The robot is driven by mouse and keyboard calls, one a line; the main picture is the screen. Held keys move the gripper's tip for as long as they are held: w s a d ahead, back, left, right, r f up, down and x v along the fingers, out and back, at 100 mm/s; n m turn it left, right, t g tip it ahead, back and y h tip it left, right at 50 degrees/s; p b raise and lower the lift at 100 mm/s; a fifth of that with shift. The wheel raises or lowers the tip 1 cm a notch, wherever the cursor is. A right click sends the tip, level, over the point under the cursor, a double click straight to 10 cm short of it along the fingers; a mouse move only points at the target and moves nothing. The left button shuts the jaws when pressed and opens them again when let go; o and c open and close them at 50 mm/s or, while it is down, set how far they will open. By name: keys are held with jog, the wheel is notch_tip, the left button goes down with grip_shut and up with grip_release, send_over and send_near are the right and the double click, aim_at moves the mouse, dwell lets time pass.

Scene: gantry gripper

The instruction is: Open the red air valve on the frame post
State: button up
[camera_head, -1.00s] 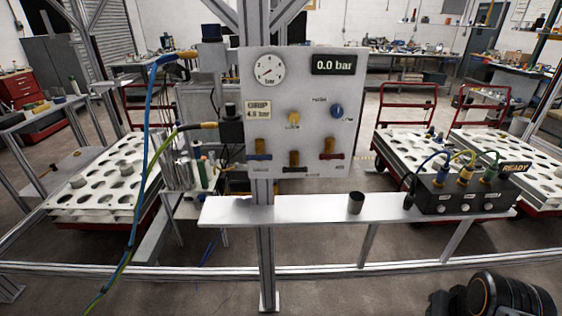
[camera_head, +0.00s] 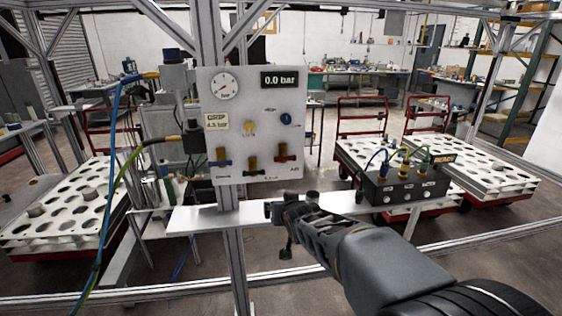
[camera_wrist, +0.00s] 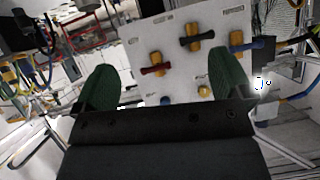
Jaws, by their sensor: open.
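The red air valve (camera_head: 289,159) is at the right end of a row of three on the grey panel fixed to the frame post. Its red handle lies crosswise over a brass body. In the wrist view, which is turned over, the red handle (camera_wrist: 154,70) shows between my fingers, beyond their tips. My gripper (camera_head: 284,226) is open and empty, below the panel and apart from the valve. Its two dark green fingers also show in the wrist view (camera_wrist: 161,64). The panel display (camera_head: 283,80) reads 0.0 bar.
A black-handled valve (camera_head: 254,172) and a blue-handled valve (camera_head: 221,163) sit left of the red one. Hoses hang at the left.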

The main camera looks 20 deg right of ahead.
aim_at(285, 160)
jog(key=w+d+r+t+p, duration=0.1)
jog(key=w+d, duration=0.1)
jog(key=w, duration=0.4)
jog(key=w+d+r+m+t+h+p, duration=0.1)
jog(key=w+d+t, duration=0.1)
jog(key=w, duration=0.5)
jog(key=w+d+r+t+p, duration=0.1)
jog(key=w+d+r+t, duration=0.1)
jog(key=w+d, duration=0.2)
jog(key=shift+w+m+h, duration=0.4)
jog(key=shift+w, duration=1.25)
